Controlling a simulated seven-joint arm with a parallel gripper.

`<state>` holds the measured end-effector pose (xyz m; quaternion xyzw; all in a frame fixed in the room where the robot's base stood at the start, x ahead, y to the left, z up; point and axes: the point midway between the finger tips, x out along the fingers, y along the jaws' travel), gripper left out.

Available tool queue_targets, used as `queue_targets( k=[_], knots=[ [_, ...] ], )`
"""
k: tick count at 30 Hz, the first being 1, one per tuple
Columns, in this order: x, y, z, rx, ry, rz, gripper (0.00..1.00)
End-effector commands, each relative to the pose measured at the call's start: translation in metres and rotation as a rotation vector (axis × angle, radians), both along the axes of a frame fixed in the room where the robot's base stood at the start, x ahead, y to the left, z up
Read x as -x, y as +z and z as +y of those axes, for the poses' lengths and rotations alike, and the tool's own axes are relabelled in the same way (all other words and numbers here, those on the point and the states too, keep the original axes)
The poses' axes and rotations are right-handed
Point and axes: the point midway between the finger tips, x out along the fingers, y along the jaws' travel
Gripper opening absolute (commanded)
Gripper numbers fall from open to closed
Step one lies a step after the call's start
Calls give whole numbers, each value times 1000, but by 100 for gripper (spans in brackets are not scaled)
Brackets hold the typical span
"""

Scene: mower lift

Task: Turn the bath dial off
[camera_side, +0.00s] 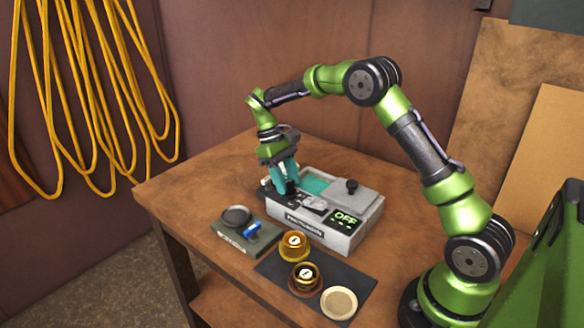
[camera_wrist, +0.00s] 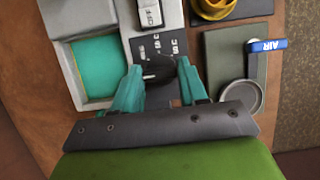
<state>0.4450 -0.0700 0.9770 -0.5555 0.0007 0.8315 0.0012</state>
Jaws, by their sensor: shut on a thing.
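My gripper (camera_side: 285,187), with teal fingers, reaches down to the bath's left end. In the wrist view my gripper (camera_wrist: 160,76) is shut on the dial, one finger on each side. In the side view my fingers hide the dial.
A grey-green plate (camera_side: 245,236) with a round dark pad and a blue AIR lever (camera_side: 252,230) lies left of the bath. Two amber pots (camera_side: 294,247) and a pale round dish (camera_side: 339,303) are in front. A black knob (camera_side: 352,186) tops the bath's right end.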

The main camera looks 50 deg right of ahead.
Motion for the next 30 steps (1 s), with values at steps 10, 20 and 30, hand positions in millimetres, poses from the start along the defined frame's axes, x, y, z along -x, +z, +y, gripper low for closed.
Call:
queue_targets(
  k=[10, 20, 30],
  knots=[
    [0, 1, 0, 0, 19, 0, 12],
    [0, 1, 0, 0, 18, -1, 67],
    [-1, 2, 0, 1, 18, -1, 68]
  ],
)
